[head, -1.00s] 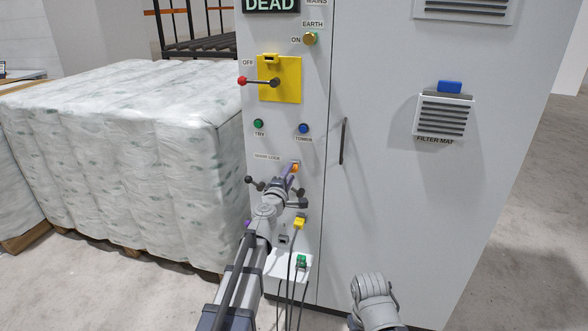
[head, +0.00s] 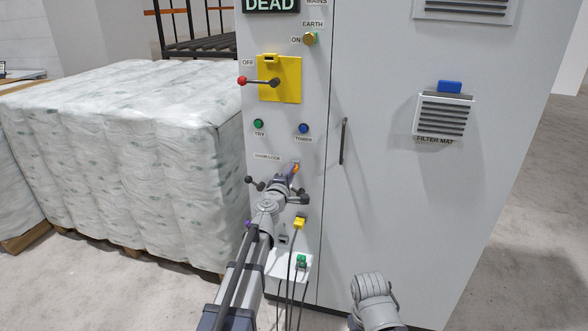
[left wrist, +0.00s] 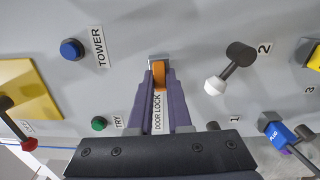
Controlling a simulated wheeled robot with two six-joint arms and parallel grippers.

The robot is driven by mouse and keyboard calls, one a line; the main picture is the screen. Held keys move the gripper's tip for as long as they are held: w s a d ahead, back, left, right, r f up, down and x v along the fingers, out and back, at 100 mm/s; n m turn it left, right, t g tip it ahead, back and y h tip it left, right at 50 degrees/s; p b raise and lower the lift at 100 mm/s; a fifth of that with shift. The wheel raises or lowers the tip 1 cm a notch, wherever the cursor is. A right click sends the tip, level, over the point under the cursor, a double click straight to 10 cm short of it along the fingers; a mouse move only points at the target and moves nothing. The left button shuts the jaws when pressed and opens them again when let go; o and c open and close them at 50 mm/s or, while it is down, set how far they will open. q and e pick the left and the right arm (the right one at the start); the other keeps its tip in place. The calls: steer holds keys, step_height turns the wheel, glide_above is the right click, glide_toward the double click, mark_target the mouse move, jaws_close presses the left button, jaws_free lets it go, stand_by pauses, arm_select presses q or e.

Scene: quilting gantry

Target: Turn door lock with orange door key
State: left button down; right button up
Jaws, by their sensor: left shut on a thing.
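The orange door key (head: 296,168) is at the door lock on the front of the grey cabinet, beside the DOOR LOCK label (head: 267,156). In the left wrist view the orange key (left wrist: 158,76) sits against the small metal door lock (left wrist: 159,58). My left gripper (head: 292,173) is shut on the key, with its purple fingers on either side of it in the left wrist view (left wrist: 158,82). The fingers hide part of the key, and how deep it sits in the lock cannot be told. My right gripper is not in view.
Above the lock are green TRY (head: 258,123) and blue TOWER (head: 303,128) buttons and a yellow isolator plate (head: 293,92) with a red-tipped lever. A wrapped pallet load (head: 130,150) stands left.

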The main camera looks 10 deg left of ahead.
arm_select(q)
steer(key=n, duration=0.3)
steer(key=shift+n, duration=0.4)
stand_by(0.3)
steer(key=shift+n, duration=1.9)
steer(key=shift+n, duration=1.9)
